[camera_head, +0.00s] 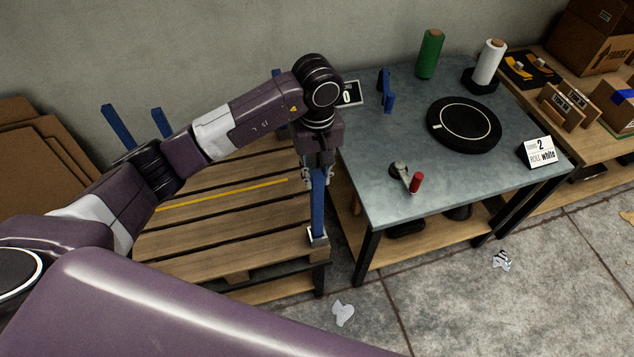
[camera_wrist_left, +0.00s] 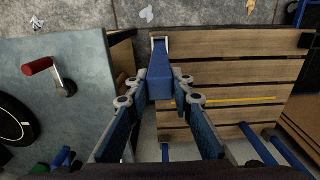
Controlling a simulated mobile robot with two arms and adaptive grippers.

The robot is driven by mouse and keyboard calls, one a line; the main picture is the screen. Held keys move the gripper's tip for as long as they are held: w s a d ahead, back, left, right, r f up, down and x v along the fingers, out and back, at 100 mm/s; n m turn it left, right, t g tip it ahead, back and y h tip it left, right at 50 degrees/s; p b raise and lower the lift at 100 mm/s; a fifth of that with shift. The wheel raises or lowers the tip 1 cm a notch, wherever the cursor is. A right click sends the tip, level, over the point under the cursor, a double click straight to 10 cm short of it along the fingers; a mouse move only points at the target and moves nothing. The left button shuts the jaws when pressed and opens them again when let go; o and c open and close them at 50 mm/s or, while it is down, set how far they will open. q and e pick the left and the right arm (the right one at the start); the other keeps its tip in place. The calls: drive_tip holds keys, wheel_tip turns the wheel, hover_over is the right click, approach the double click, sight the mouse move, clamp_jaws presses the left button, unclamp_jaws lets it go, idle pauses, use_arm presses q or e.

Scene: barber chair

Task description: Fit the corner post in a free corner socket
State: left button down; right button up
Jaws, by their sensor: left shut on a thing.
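My left gripper (camera_head: 317,178) is shut on the blue corner post (camera_head: 318,205) and holds it upright at the pallet's near right corner. The post's lower end meets a pale corner socket (camera_head: 317,236); I cannot tell how deep it sits. In the left wrist view, the post (camera_wrist_left: 160,78) runs from between the fingers (camera_wrist_left: 160,88) to the socket (camera_wrist_left: 160,41). The slatted wooden pallet (camera_head: 220,235) has other blue posts standing on its far side, including one at the far left (camera_head: 117,126) and one beside it (camera_head: 161,122). My right gripper is out of view.
A grey-topped table (camera_head: 400,150) stands close right of the pallet. It holds a black turntable (camera_head: 464,123), a red-handled tool (camera_head: 415,183), a green roll (camera_head: 429,54) and a blue object (camera_head: 387,91). A yellow strip (camera_head: 225,194) lies on the pallet. Cardboard (camera_head: 35,150) leans at left.

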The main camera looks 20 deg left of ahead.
sight(317, 187)
use_arm(q)
wheel_tip(317, 187, down, 4)
drive_tip(key=shift+f+p, duration=0.25)
drive_tip(key=shift+p, duration=0.35)
drive_tip(key=shift+f, duration=0.1)
drive_tip(key=shift+f+b, duration=0.15)
drive_tip(key=shift+b, duration=0.15)
drive_tip(key=c, duration=1.7)
unclamp_jaws()
